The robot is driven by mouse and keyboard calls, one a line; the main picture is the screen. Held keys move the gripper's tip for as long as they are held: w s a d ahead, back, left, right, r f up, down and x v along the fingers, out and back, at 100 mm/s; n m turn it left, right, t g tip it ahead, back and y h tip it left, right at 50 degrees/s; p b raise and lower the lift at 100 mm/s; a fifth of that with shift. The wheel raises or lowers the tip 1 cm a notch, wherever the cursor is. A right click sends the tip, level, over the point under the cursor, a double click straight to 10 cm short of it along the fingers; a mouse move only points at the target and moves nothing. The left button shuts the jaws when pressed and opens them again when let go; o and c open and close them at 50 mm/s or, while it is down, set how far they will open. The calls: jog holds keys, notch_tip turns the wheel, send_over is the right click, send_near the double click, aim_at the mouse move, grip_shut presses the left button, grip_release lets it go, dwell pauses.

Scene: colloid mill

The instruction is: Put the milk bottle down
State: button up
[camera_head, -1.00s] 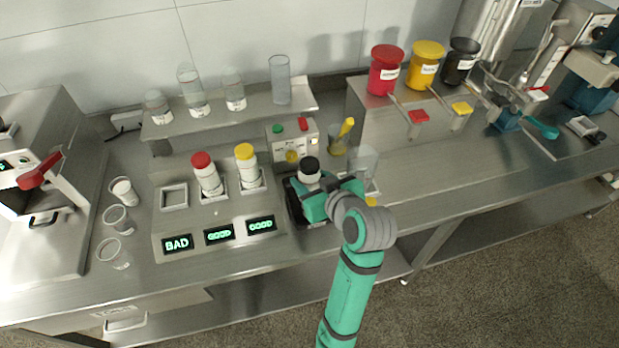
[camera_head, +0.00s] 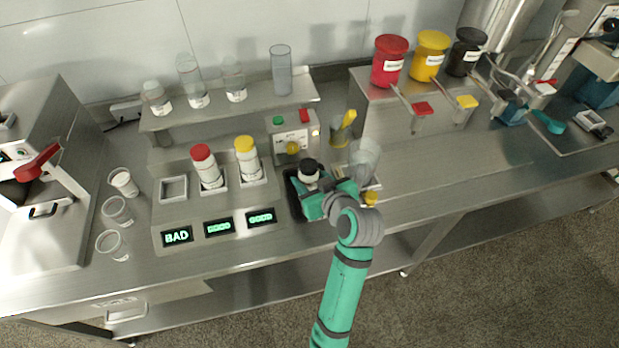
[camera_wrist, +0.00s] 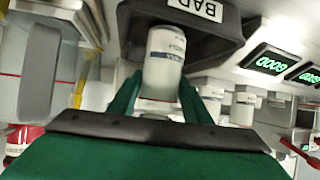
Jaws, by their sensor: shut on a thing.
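The milk bottle (camera_head: 308,176) is white with a black cap and stands roughly upright in my gripper (camera_head: 325,198). It is over or in a black tray (camera_head: 291,207) right of the bottle stand; I cannot tell whether its base touches the tray. In the wrist view, the green fingers of my gripper (camera_wrist: 162,98) are shut around the white, labelled bottle (camera_wrist: 165,62). My gripper hides part of the tray in the head view.
A metal stand (camera_head: 195,242) left of the tray holds a red-capped bottle (camera_head: 206,168) and a yellow-capped bottle (camera_head: 248,160); its leftmost slot is empty. A control box (camera_head: 293,134) stands behind the tray. A clear beaker (camera_head: 364,160) is close at the right.

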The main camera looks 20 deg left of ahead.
jog(key=o, duration=1.2)
jog(key=shift+f, duration=0.15)
jog(key=shift+o, duration=0.2)
jog(key=shift+s+d+r, duration=0.15)
jog(key=shift+d+r, duration=0.05)
jog(key=shift+r, duration=0.1)
jog(key=v, duration=1.1)
jog(key=shift+s+d, duration=0.2)
jog(key=shift+s, duration=0.05)
